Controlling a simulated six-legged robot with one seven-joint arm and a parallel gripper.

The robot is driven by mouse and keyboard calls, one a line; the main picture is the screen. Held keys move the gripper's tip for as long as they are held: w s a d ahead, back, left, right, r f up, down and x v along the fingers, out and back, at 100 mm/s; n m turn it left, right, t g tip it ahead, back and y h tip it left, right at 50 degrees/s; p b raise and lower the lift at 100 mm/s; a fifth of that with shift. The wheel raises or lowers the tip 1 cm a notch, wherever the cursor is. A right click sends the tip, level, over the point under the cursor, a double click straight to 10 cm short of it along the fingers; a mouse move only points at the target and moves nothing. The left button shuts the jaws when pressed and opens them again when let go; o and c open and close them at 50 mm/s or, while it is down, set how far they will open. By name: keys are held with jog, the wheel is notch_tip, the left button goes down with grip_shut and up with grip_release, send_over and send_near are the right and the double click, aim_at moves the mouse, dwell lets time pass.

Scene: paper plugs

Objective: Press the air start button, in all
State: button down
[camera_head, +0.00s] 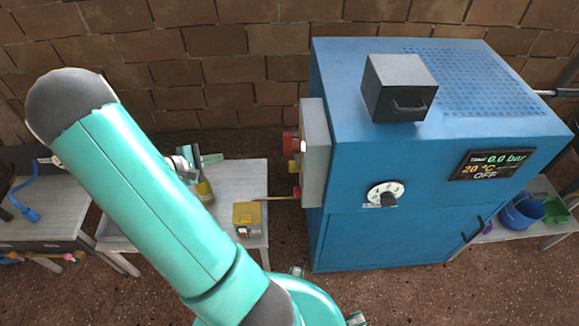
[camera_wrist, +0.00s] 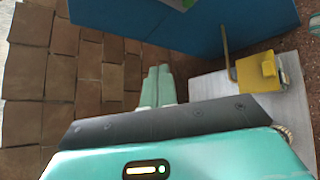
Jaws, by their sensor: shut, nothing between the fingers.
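The blue machine (camera_head: 440,150) stands right of centre, with a grey control box (camera_head: 313,150) on its left side. Red and yellow controls (camera_head: 292,150) stick out from the box's left face. I see them edge-on and cannot tell which is the air start button. The machine's display (camera_head: 494,164) reads 0.0 bar, 20 °C and OFF. My gripper (camera_head: 212,160) is partly hidden behind my arm, left of the control box and apart from it. In the wrist view my gripper (camera_wrist: 158,86) has its pale green fingers shut and empty, with the blue machine (camera_wrist: 190,25) beyond.
A small table (camera_head: 235,180) below the control box holds a yellow block (camera_head: 247,215), also visible in the wrist view (camera_wrist: 257,72). A brick wall (camera_head: 200,60) closes the back.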

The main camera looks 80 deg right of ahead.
jog(key=s+d+f+n+h, duration=0.1)
jog(key=s+d+f+n, duration=0.1)
jog(key=s+d+f, duration=0.2)
jog(key=s+d+f+n+h, duration=0.2)
jog(key=s+d+f, duration=0.2)
jog(key=f, duration=0.6)
jog(key=shift+s+d+f+n+h, duration=0.3)
jog(key=shift+s+n, duration=0.1)
jog(key=shift+s, duration=0.15)
jog(key=s+d, duration=0.2)
jog(key=s, duration=0.6)
jog(key=shift+s, duration=0.3)
jog(key=shift+s, duration=0.15)
dwell(0.7)
jog(key=shift+s, duration=0.25)
jog(key=shift+s+d, duration=0.15)
jog(key=shift+s, duration=0.4)
dwell(0.9)
jog(key=shift+w, duration=0.15)
jog(key=shift+w+a, duration=0.2)
jog(key=shift+w, duration=0.6)
